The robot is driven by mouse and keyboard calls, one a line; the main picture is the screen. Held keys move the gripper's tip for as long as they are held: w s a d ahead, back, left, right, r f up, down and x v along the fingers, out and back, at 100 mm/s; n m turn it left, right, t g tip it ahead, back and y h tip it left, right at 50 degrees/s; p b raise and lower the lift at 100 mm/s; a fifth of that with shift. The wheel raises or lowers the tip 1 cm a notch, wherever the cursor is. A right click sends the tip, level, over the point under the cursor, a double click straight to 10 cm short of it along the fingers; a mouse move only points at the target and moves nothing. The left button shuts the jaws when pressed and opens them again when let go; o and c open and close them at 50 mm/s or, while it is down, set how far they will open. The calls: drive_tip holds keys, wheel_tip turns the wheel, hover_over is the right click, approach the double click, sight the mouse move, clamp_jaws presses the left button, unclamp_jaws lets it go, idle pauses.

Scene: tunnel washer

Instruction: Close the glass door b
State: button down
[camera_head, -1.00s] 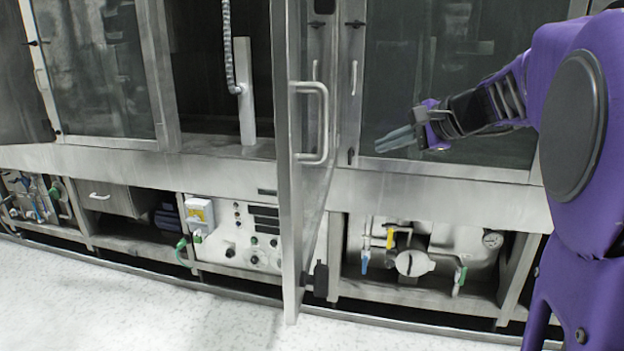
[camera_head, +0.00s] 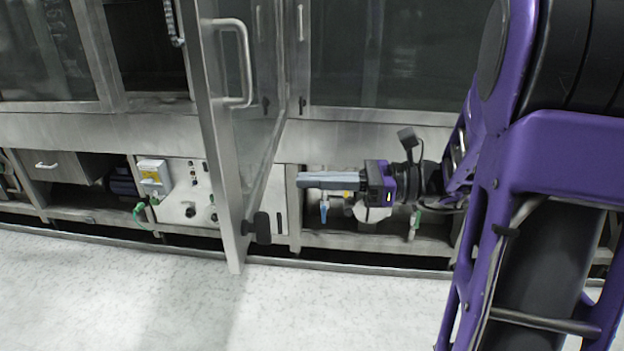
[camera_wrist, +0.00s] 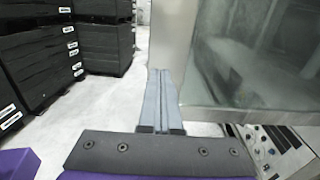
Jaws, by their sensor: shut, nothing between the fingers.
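One glass door (camera_head: 216,150) stands swung out from the washer front in the head view, with a steel frame and a bar handle (camera_head: 239,62); I take it to be door b. In the wrist view its steel frame (camera_wrist: 172,35) and glass (camera_wrist: 250,60) stand ahead and to the right of the fingers. My gripper (camera_head: 299,180) is on the right side of the door, low, pointing left towards it. The fingers (camera_wrist: 160,74) are together and empty. I cannot tell whether the tips touch the door.
Other glass panels (camera_head: 390,50) line the washer front. Below it are a control panel (camera_head: 187,195) and pipes with a blue-handled valve (camera_head: 323,208) near my gripper. The pale floor (camera_head: 120,290) in front is clear. Black stacked crates (camera_wrist: 105,35) stand at the left in the wrist view.

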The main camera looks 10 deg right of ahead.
sight(229, 179)
drive_tip(key=x, duration=1)
drive_tip(key=shift+w+a+b, duration=0.1)
drive_tip(key=shift+a+b, duration=0.25)
drive_tip(key=shift+b, duration=0.05)
drive_tip(key=shift+a, duration=0.1)
